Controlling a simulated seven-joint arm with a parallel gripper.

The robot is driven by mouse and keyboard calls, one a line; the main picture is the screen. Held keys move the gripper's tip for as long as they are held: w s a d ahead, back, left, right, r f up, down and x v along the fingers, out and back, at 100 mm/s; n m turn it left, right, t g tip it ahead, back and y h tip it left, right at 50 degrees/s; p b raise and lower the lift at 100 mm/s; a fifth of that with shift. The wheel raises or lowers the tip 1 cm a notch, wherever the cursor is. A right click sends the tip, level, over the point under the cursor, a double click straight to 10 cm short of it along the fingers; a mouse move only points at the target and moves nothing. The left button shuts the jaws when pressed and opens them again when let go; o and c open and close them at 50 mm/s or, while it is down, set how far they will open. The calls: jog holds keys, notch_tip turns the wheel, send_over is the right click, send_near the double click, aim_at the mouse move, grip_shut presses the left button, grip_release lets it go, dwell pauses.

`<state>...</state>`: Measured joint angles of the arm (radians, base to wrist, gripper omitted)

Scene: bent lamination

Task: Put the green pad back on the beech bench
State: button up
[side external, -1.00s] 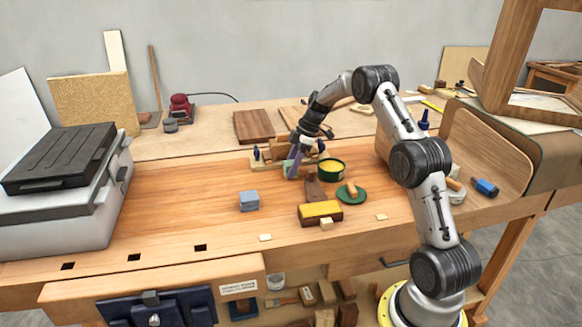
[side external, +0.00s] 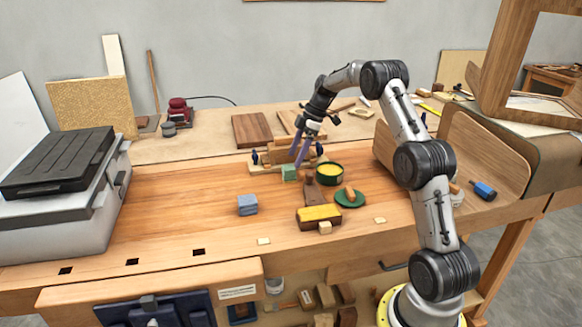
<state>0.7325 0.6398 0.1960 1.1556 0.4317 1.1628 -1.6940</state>
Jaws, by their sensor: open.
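The green pad (side external: 289,173) is a small block sitting on the beech bench (side external: 180,205), just in front of the wooden clamping jig (side external: 265,165). My gripper (side external: 299,160) is open and empty, with its purple fingers above and slightly right of the pad, apart from it. The fingers point down and tilt a little to the left. The pad's underside is hidden.
A green tin with yellow contents (side external: 329,173) stands right of the pad. A dark wooden tool (side external: 316,190), a yellow-topped block (side external: 319,213), a green dish (side external: 350,197) and a blue block (side external: 247,204) lie nearer.

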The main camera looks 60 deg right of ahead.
jog(key=v, duration=0.5)
jog(key=s+a+r+m+h, duration=0.1)
jog(key=s+a+r, duration=0.25)
jog(key=a, duration=0.35)
jog(key=s+a+r+m, duration=0.2)
jog(key=s+a+r, duration=0.1)
jog(key=a+r, duration=0.3)
jog(key=s+a+r+m+h, duration=0.1)
jog(key=s+a+r, duration=0.2)
jog(key=a, duration=0.6)
jog(key=s+a+f+m, duration=0.1)
jog(key=s+a, duration=0.2)
jog(key=s, duration=0.3)
jog(key=s+a+f+m+t, duration=0.1)
jog(key=s+a+f+m, duration=0.1)
jog(key=s, duration=0.4)
jog(key=s+a+f+m+t+h, duration=0.1)
jog(key=s+a+f+m, duration=0.1)
jog(key=s+a, duration=0.2)
jog(key=s, duration=0.3)
jog(key=shift+a+f, duration=0.25)
jog(key=shift+a, duration=0.15)
